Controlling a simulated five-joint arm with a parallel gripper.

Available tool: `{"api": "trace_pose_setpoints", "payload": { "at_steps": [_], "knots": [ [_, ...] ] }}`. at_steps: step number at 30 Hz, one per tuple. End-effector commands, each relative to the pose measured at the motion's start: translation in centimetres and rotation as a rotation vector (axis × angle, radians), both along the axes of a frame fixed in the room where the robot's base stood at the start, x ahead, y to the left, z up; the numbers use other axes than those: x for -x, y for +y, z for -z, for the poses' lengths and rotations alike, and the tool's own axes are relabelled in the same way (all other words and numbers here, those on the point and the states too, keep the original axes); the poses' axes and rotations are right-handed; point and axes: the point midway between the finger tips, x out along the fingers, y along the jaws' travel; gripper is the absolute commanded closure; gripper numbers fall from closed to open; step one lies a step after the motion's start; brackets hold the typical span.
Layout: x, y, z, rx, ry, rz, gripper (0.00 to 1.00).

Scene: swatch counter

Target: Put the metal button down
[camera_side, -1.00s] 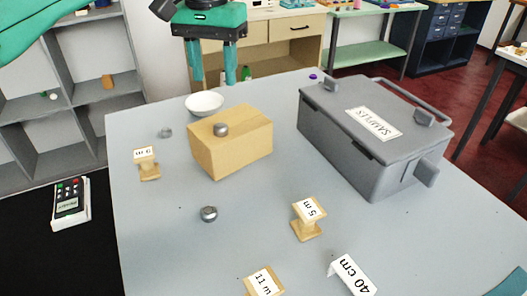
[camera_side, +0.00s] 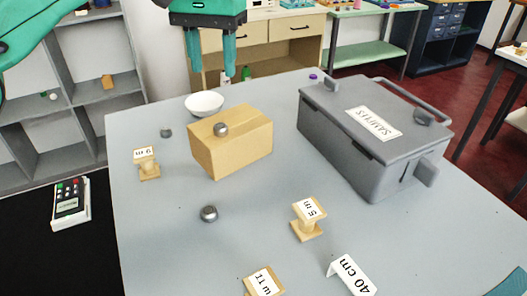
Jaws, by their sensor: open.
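One round metal button (camera_side: 221,129) sits on top of the cardboard-coloured box (camera_side: 238,152). Another metal button (camera_side: 209,213) lies on the grey table in front of the box. A smaller dark grey piece (camera_side: 166,132) lies on the table left of the box; I cannot tell if it is a button too. My gripper (camera_side: 211,72) is open and empty, with its two teal fingers pointing down. In the picture it is above the white bowl and the box, apart from both.
A white bowl (camera_side: 205,103) stands behind the box. A grey case labelled SAMPLES (camera_side: 345,143) fills the back right. The front left is clear.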

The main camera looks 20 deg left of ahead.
Motion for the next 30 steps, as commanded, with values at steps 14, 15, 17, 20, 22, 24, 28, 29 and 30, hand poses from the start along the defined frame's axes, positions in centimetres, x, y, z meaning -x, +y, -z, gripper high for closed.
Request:
{"api": "trace_pose_setpoints", "payload": {
  "at_steps": [14,15,17,20,22,24,28,29,30],
  "knots": [
    [0.9,4.4,-1.6,0.027,-0.055,-0.003,0.54],
    [1.2,5.2,-1.8,0.031,-0.065,-0.004,0.54],
    [1.6,6.4,-2.0,0.037,-0.081,-0.004,0.54],
    [2.5,8.3,-2.1,0.045,-0.107,-0.004,0.54],
    [3.2,9.7,-2.2,0.050,-0.127,-0.004,0.54],
    [4.0,11.0,-2.1,0.055,-0.146,-0.004,0.54],
    [5.7,13.4,-1.7,0.060,-0.183,-0.004,0.54],
    [6.1,13.9,-1.6,0.061,-0.192,-0.003,0.54],
    [6.7,14.6,-1.4,0.063,-0.205,-0.004,0.54]
  ]
}}
